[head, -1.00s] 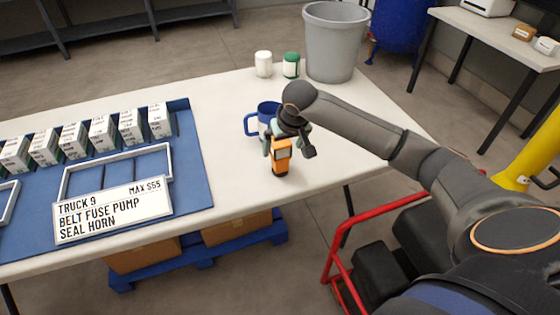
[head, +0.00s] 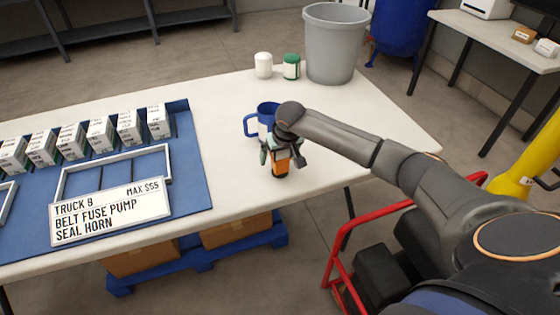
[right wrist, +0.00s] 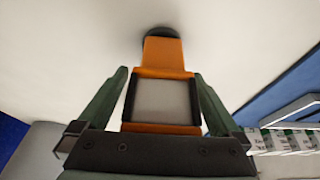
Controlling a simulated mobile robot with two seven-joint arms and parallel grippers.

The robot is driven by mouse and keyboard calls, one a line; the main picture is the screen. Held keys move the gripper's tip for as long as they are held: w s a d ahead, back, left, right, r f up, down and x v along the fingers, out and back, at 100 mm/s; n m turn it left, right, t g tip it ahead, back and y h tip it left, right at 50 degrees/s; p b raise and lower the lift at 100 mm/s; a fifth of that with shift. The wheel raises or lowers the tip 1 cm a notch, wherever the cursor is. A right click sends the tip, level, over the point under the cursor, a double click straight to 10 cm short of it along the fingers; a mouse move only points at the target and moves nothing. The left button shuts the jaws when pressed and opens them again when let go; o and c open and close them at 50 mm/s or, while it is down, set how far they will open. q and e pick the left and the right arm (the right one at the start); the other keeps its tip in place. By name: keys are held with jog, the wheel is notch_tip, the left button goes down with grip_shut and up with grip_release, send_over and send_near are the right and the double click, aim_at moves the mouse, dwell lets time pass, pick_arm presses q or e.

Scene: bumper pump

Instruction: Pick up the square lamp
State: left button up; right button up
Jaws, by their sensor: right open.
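The square lamp (head: 281,168) is orange with a dark base and stands upright on the white table near its front edge. In the right wrist view the lamp (right wrist: 163,58) shows its orange body and a grey square panel with a dark frame. My right gripper (head: 279,158) is over the lamp from above and hides its upper part in the head view. Its two green fingers (right wrist: 160,90) are open, one on each side of the lamp, with gaps showing on both sides. My left gripper is not in view.
A blue mug (head: 266,119) stands just behind the gripper. A white jar (head: 263,65), a green jar (head: 291,66) and a grey bin (head: 335,45) stand at the back. A blue tray (head: 190,170) with boxes and a sign (head: 110,212) fills the left.

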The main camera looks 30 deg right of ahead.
jog(key=shift+c, duration=0.2)
grip_shut()
dwell(0.5)
